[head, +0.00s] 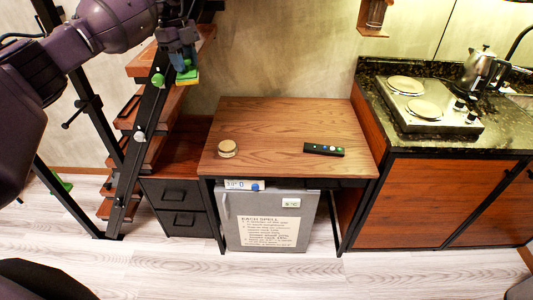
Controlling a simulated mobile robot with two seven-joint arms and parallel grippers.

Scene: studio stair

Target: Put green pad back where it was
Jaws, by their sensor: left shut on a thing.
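My left gripper (184,66) comes in from the top left, in front of the stair and its black rail. It is shut on the green pad (187,78), a small block with green and yellow showing. The gripper partly covers the pad, which is held in the air, higher in the picture than the wooden table (270,118) and to its left. My right gripper is not in view.
A round tin-like thing (227,149) and a dark remote (323,150) lie on the table. A small fridge (266,215) stands under it, black drawers (180,207) to its left. A hotplate (432,105) and kettle (478,66) are on the right counter.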

